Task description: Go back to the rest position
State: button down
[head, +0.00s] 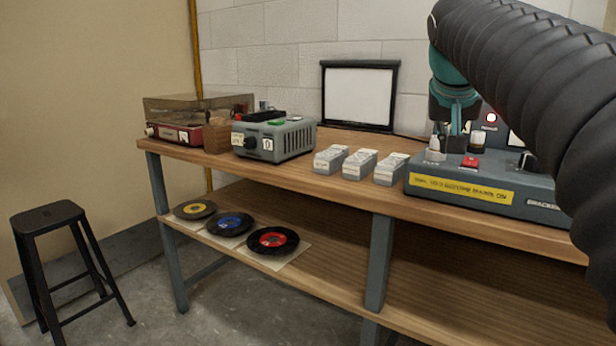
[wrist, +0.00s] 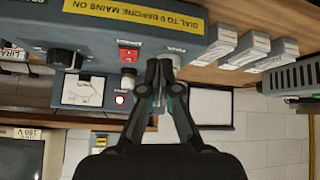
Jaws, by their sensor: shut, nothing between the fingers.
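My gripper (wrist: 163,68) is shut and empty in the wrist view, its fingertips in front of the grey bench device (wrist: 215,22). In the head view my gripper (head: 452,140) shows small and dark below the teal wrist, over the left part of the same device (head: 463,195); I cannot tell whether it touches it. The device has a yellow label (head: 462,190), a red switch (head: 470,162) and a lit red lamp (head: 491,117). My black arm sleeve crosses the right of the head view and hides part of the device.
Three small grey boxes (head: 360,164) stand in a row left of the device. A grey unit (head: 274,139) and a turntable (head: 187,122) stand further left, a framed white panel (head: 360,95) behind. Records (head: 229,223) lie on the lower shelf. A black stool (head: 48,217) stands at left.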

jog(key=s+a+f+n+y, duration=0.1)
jog(key=s+a+f, duration=0.2)
jog(key=s+f, duration=0.4)
jog(key=s+a+f+n+g+y, duration=0.1)
jog(key=s+a+f, duration=0.2)
jog(key=s+f, duration=0.5)
jog(key=s+a+f+n+y, duration=0.1)
jog(key=s+a+f, duration=0.2)
jog(key=s+f, duration=0.5)
notch_tip(320, 180, down, 7)
jog(key=shift+s+f+n+g+y, duration=0.15)
jog(key=shift+s+n+g+y, duration=0.05)
jog(key=shift+n+g+y, duration=0.1)
jog(key=shift+d, duration=0.1)
